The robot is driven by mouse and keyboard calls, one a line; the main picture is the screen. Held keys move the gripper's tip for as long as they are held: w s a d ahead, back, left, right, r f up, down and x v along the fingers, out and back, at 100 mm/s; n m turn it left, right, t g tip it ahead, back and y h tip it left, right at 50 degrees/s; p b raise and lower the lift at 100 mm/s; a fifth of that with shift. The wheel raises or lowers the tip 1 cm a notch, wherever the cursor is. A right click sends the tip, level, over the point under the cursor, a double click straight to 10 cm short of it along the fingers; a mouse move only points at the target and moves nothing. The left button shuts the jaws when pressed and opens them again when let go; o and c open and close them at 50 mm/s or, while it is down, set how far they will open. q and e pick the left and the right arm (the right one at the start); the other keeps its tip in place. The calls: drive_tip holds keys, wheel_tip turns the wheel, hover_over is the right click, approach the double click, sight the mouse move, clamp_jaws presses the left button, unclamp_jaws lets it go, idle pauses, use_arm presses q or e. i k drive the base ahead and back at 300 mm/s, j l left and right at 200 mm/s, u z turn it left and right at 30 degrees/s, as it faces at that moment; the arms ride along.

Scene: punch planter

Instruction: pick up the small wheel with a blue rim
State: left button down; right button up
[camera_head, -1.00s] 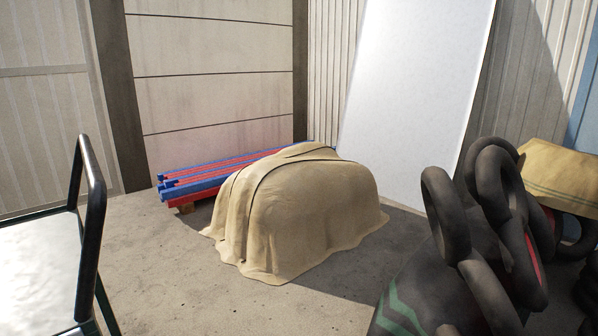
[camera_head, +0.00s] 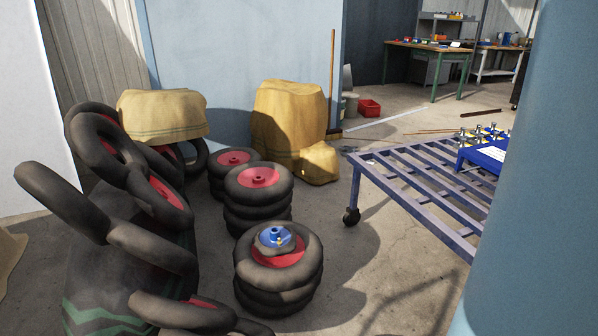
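A small wheel with a blue rim (camera_head: 274,238) lies flat on top of the nearest stack of black tyres with red rims (camera_head: 277,277), near the picture's lower middle. Its blue hub faces up, with a thin dark tyre around it. Neither of my grippers shows in the head view.
More tyre stacks (camera_head: 258,190) stand just behind. A heap of loose tyres (camera_head: 150,240) fills the left. Tan covered bundles (camera_head: 288,115) are at the back. A metal slatted cart (camera_head: 400,185) on casters stands right, and a blue column (camera_head: 535,180) blocks the right edge. Bare floor lies between.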

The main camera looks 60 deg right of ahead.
sight(265, 242)
drive_tip(key=z, duration=1.6)
drive_tip(key=i, duration=0.05)
